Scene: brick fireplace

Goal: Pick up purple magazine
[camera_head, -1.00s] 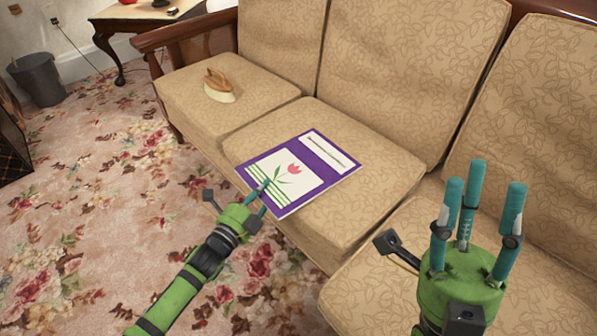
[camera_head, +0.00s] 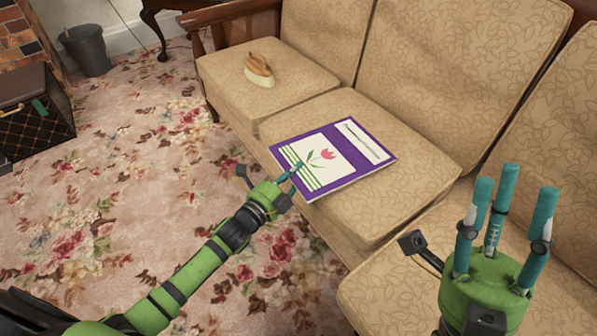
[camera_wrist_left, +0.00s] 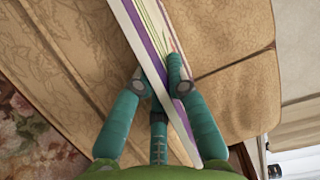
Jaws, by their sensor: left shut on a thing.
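The purple magazine (camera_head: 332,156) has a white panel with a pink tulip and green stripes, and a second white panel. In the head view it appears over the middle seat cushion of the sofa. My left gripper (camera_head: 292,176) is shut on its near left edge. In the left wrist view the magazine (camera_wrist_left: 153,52) shows edge-on, running between the teal fingers of the left gripper (camera_wrist_left: 160,85). I cannot tell whether it is clear of the cushion. My right gripper (camera_head: 507,215) is open and empty, fingers pointing up, at the right before the sofa.
The tan sofa (camera_head: 420,60) fills the back and right. A brush-like object with a brown top (camera_head: 259,68) stands on its left cushion. A grey bin (camera_head: 86,50) and a dark box (camera_head: 38,112) are at the left. The flowered carpet (camera_head: 130,150) between is clear.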

